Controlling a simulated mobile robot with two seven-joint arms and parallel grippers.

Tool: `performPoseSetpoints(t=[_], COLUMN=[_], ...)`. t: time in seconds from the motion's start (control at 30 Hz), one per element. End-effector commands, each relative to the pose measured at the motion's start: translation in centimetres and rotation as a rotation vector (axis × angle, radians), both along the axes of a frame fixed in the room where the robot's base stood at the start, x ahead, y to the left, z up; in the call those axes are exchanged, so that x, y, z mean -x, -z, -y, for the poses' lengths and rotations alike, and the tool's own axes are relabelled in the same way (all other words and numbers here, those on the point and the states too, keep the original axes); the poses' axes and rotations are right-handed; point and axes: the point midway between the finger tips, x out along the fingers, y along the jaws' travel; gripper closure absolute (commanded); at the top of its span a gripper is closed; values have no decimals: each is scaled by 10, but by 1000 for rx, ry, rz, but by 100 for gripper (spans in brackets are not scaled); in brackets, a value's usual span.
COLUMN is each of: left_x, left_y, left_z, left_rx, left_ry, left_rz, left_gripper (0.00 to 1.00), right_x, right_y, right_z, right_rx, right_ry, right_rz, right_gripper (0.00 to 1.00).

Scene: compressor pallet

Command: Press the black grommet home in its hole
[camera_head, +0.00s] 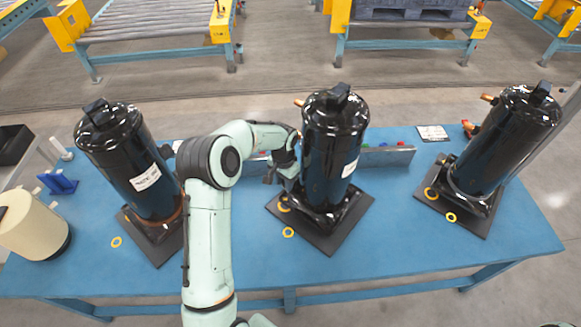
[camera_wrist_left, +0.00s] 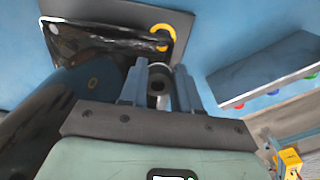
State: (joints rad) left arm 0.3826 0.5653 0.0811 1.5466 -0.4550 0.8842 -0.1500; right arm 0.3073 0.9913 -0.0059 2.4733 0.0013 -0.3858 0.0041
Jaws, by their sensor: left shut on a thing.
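My left gripper (camera_head: 280,174) is at the left side of the middle black compressor (camera_head: 333,140), above the table. In the left wrist view its two blue-grey fingers (camera_wrist_left: 159,88) are shut on the black grommet (camera_wrist_left: 157,87), a dark round piece with a hole in its middle. Beyond the fingertips, a yellow ring (camera_wrist_left: 162,32) lies at a corner of the compressor's dark base plate (camera_wrist_left: 95,42). The grommet appears apart from that ring. In the head view the gripper and arm hide the grommet. My right gripper is in neither view.
Two more black compressors stand at left (camera_head: 128,160) and right (camera_head: 505,140) on the blue table (camera_head: 400,245). A grey rail with coloured pieces (camera_head: 385,156) runs behind the middle one. A cream cylinder (camera_head: 32,225) stands at the left edge. The front of the table is mostly clear.

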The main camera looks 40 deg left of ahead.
Motion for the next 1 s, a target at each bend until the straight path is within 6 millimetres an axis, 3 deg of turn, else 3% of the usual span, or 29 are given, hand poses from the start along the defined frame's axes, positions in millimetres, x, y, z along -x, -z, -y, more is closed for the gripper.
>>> performPoseSetpoints(t=[0.7, 1.0], left_x=[8, 8], left_y=[2, 30], left_z=[-7, -7], left_rx=[0, 2], left_ry=[2, 3], left_rz=[0, -3], left_gripper=[100, 100], right_x=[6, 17], right_y=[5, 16], right_z=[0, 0], right_rx=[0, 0], right_ry=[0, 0], right_rz=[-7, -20], right_gripper=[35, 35])
